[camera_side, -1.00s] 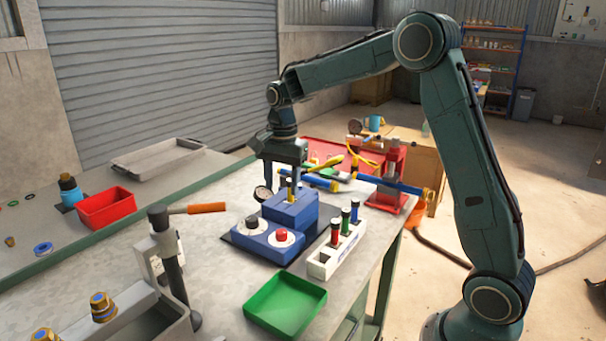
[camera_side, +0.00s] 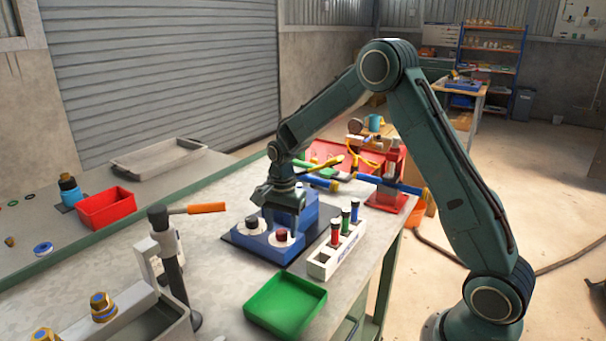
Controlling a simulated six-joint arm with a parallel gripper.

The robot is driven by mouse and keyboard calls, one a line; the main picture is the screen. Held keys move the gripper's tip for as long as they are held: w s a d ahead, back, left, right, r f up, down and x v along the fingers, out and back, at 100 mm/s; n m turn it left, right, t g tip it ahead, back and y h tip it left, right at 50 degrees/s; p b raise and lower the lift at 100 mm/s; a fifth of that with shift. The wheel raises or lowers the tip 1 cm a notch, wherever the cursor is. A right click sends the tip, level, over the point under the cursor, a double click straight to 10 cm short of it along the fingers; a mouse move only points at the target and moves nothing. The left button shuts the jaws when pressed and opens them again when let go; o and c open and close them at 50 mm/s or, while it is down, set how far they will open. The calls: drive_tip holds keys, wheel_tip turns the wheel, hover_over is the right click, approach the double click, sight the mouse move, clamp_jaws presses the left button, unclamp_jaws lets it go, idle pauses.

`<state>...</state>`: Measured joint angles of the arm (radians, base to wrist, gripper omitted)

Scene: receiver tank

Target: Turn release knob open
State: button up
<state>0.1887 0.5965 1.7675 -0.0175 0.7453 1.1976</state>
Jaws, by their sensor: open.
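A blue block unit (camera_side: 262,248) stands on a dark mat on the bench. Its lower front step carries two knobs on white dials, a black knob (camera_side: 251,221) at left and a red knob (camera_side: 281,235) at right. No label shows which one is the release knob. My gripper (camera_side: 282,224) points down with its fingers apart, just above and around the red knob's area. Whether the fingers touch the knob cannot be told. The gripper hides much of the block's raised back part and the gauge there.
A white rack (camera_side: 323,262) with several coloured plugs stands close right of the block. A green tray (camera_side: 286,304) lies in front. A post with an orange handle (camera_side: 206,208) stands at left. A red pump-like stand (camera_side: 393,190) is behind right. Bare bench lies left of the block.

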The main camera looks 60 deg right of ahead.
drive_tip(key=shift+f, duration=0.3)
drive_tip(key=shift+c, duration=0.4)
drive_tip(key=c, duration=0.9)
